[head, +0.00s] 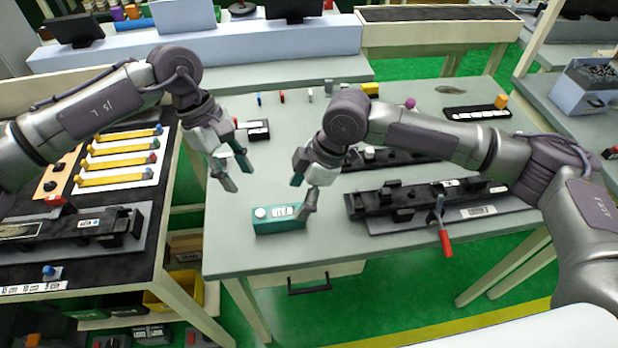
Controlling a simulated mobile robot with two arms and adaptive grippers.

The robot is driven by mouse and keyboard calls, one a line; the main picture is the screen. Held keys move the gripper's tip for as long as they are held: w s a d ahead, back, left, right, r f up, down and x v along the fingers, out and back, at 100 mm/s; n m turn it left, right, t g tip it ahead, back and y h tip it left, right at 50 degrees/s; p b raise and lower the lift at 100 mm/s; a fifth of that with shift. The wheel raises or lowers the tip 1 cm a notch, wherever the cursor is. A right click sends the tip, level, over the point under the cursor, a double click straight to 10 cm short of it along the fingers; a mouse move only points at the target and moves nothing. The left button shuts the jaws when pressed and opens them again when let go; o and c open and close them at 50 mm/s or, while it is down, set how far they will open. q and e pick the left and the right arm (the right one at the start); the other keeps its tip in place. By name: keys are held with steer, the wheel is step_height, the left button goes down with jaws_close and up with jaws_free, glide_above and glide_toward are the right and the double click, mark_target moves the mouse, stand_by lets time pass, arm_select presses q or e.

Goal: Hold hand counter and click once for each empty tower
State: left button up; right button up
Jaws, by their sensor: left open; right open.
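A teal hand counter (265,226) with a round pale button and a small display lies on the grey table near its front edge. My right gripper (305,198) is open just above its right end; one fingertip overlaps that end in the picture, and I cannot tell whether it touches. My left gripper (238,176) is open and empty above the table, behind and left of the counter. I cannot make out for certain which parts are the towers; a black fixture (410,200) with several raised blocks lies on the table at right.
A red-handled clamp (443,232) stands at the front of the black fixture. A second black fixture (385,157) lies behind it, partly hidden by my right arm. A black strip (477,113) with an orange block is at back right. A left bench (150,222) holds yellow bars.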

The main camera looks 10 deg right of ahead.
mark_target(290, 211)
steer(key=x, duration=0.7)
steer(key=shift+a, duration=0.1)
steer(key=shift+c, duration=0.3)
arm_select(q)
steer(key=shift+c, duration=0.4)
arm_select(e)
steer(key=c, duration=1.2)
arm_select(q)
jaws_close()
arm_select(e)
steer(key=shift+c, duration=0.3)
